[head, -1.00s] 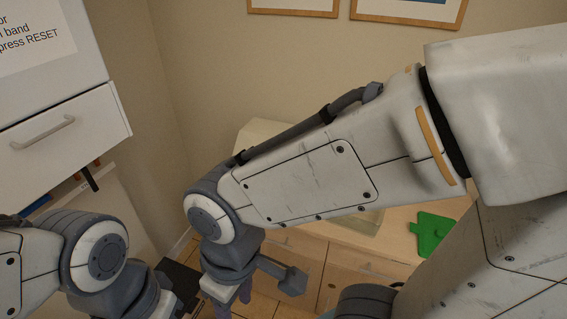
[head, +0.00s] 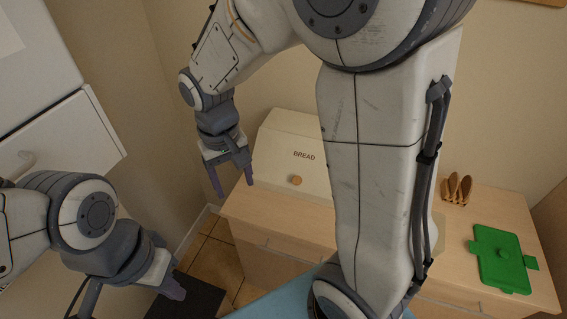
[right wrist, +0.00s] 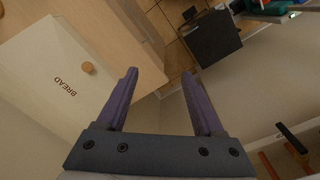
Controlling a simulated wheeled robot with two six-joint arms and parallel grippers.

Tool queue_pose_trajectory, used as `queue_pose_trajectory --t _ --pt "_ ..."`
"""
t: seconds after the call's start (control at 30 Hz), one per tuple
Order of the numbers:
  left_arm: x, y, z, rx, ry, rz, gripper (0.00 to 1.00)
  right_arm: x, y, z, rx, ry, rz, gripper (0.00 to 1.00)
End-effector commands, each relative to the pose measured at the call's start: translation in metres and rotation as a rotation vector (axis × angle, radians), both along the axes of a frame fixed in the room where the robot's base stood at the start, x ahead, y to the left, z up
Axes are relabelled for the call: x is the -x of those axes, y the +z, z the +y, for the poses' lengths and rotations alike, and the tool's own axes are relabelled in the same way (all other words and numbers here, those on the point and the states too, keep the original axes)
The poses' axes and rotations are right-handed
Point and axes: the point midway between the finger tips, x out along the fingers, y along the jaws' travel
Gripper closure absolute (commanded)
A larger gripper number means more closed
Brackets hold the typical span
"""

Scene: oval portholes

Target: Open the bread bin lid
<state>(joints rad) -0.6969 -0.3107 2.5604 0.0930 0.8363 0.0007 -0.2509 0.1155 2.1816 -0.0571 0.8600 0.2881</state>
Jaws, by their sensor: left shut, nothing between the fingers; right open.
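The cream bread bin (head: 280,140), lettered BREAD, stands at the left end of the wooden counter, its lid closed. A round wooden knob (head: 296,181) is low on its front. My right arm hides the bin's right side. My right gripper (head: 232,186) is open and empty, left of the bin, pointing down. The right wrist view shows the bin (right wrist: 40,75) and knob (right wrist: 88,68) left of the open fingers (right wrist: 166,80), apart from them. My left gripper (head: 174,291) is shut and empty at lower left, away from the bin.
A white drawer unit (head: 60,135) stands at left. A dark box-like thing (head: 190,300) is on the tiled floor below.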

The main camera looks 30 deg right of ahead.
Motion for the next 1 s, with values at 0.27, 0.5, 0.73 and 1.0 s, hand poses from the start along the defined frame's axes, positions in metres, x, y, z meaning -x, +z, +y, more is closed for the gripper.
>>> queue_pose_trajectory --t 0.27,0.5,0.73,1.0 --pt "0.000 -0.009 0.000 0.000 -0.001 0.000 1.00 -0.090 -0.063 -0.149 0.107 -0.530 0.034 0.31" --pt "0.000 -0.008 0.000 0.000 -0.001 0.000 1.00 -0.098 -0.087 -0.194 0.136 -0.658 0.044 0.31" --pt "0.000 0.001 0.000 0.000 0.000 0.000 1.00 -0.093 -0.122 -0.198 0.136 -0.658 0.049 0.31" --pt "0.000 0.010 0.000 0.000 0.000 0.000 1.00 -0.089 -0.168 -0.204 0.135 -0.655 0.046 0.31"
